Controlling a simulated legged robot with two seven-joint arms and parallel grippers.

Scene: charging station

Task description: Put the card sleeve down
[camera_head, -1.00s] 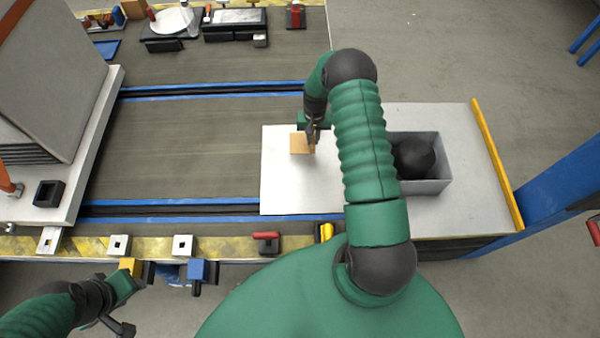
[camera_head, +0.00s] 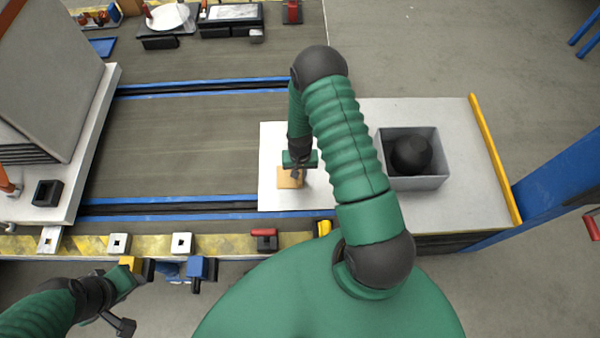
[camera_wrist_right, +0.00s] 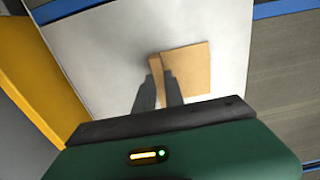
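The card sleeve (camera_head: 289,180) is a tan square over the white board (camera_head: 275,140) in the head view. My right gripper (camera_head: 296,174) points down at it. In the right wrist view, the two dark fingers (camera_wrist_right: 158,85) close on a narrow tan strip along one side of the sleeve (camera_wrist_right: 188,70). The flat square part sticks out to the right of the fingers. I cannot tell whether the sleeve touches the board. My left gripper (camera_head: 128,284) is at the lower left, below the striped table edge, and its fingers are not clear.
A grey bin (camera_head: 435,180) holding a black ball (camera_head: 410,155) stands right of my right arm. A yellow rail (camera_head: 495,155) borders the right end. Blue-edged rails (camera_head: 200,204) cross the table. A large grey box (camera_head: 50,85) stands at left. The dark surface left of the board is clear.

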